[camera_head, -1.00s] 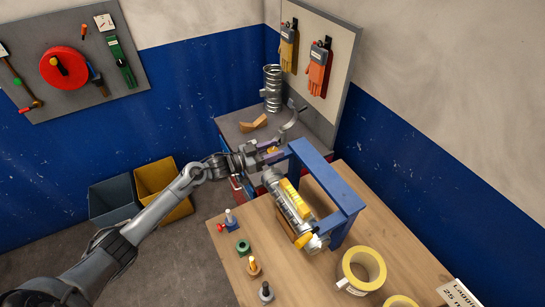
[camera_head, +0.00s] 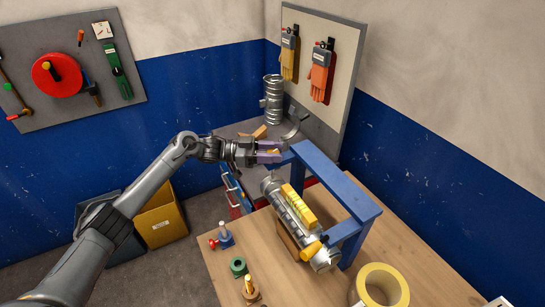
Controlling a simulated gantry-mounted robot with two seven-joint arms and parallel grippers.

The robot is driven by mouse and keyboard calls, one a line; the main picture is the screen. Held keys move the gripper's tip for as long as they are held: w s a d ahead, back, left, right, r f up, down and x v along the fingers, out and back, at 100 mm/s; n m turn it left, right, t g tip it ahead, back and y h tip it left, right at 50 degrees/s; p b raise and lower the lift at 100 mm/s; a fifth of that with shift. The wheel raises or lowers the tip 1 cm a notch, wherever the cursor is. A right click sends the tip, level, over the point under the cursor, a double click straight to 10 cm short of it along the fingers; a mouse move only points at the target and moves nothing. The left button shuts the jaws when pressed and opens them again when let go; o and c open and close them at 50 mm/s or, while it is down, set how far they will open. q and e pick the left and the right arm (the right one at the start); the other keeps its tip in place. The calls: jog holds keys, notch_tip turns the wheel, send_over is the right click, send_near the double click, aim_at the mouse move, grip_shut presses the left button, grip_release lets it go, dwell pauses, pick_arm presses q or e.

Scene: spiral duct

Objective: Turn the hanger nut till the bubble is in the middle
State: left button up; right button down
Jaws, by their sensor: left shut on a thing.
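A silver spiral duct (camera_head: 283,208) lies under a blue frame (camera_head: 345,190) on the wooden table. A yellow level (camera_head: 300,205) rests along the top of the duct; its bubble is too small to make out. My left gripper (camera_head: 272,152) is at the far left end of the blue frame's top bar, above the duct's far end. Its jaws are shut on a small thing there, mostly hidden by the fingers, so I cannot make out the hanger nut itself. My right gripper is not in view.
Small tools and a green ring (camera_head: 238,266) stand along the table's left edge. A yellow tape roll (camera_head: 380,287) sits at the front right. Behind is a grey bench with a coiled duct (camera_head: 272,100). A yellow bin (camera_head: 160,215) stands on the floor at left.

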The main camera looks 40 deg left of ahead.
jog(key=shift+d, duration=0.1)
pick_arm(q)
jog(key=o, duration=1)
jog(key=shift+d, duration=0.1)
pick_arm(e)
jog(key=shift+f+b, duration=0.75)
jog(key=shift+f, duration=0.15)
pick_arm(q)
jog(key=v, duration=1.1)
jog(key=shift+w, duration=0.1)
jog(key=shift+c, duration=0.2)
